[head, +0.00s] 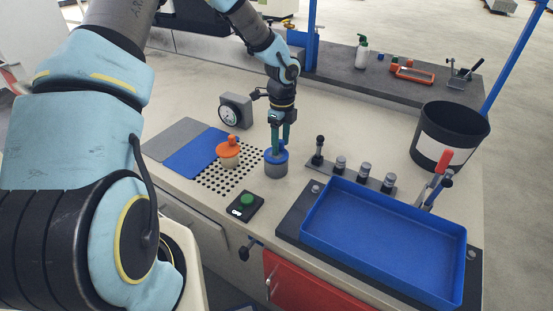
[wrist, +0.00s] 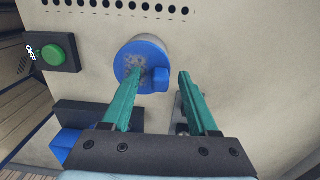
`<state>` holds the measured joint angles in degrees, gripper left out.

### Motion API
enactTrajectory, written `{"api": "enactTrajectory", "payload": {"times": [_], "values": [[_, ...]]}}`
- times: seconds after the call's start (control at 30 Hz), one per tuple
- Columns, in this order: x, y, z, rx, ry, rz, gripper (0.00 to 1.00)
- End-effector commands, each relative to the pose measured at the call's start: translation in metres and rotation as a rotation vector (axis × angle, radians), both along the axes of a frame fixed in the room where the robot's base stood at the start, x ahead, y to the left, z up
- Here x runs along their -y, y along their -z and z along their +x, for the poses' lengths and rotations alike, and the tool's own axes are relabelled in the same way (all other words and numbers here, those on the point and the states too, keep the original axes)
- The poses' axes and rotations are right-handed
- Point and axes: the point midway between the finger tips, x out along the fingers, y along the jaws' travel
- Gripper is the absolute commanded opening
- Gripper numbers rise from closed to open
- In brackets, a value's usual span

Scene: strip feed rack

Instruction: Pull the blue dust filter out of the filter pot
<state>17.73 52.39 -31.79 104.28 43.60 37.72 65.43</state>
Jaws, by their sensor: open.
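The blue dust filter (head: 269,156) sits in the top of the short grey filter pot (head: 275,170) on the bench. In the wrist view the filter (wrist: 131,50) is a round blue disc with a speckled grey patch and a small raised blue tab (wrist: 160,79). My gripper (head: 280,146) points down at the filter, its green fingers open. In the wrist view the gripper (wrist: 161,74) has its fingertips on either side of the tab, with a visible gap on the right. I cannot tell whether the left fingertip touches the filter.
An orange-topped pot (head: 229,153) stands left of the filter pot on the perforated area. A box with a green button (head: 246,202) lies in front. Right are a black lever (head: 319,151), several small posts and a blue tray (head: 380,235). A round gauge (head: 233,112) stands behind.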

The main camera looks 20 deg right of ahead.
Motion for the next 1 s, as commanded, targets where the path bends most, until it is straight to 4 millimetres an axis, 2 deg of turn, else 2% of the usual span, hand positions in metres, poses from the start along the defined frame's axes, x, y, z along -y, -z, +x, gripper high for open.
{"api": "enactTrajectory", "payload": {"times": [0.07,0.6,1.0], "values": [[-0.0001,0.0000,0.0001,0.000,0.000,0.000,0.60],[-0.0002,-0.0004,0.0001,0.000,-0.001,0.000,0.00],[-0.0003,-0.0005,0.0000,-0.001,-0.001,0.001,0.00]]}}
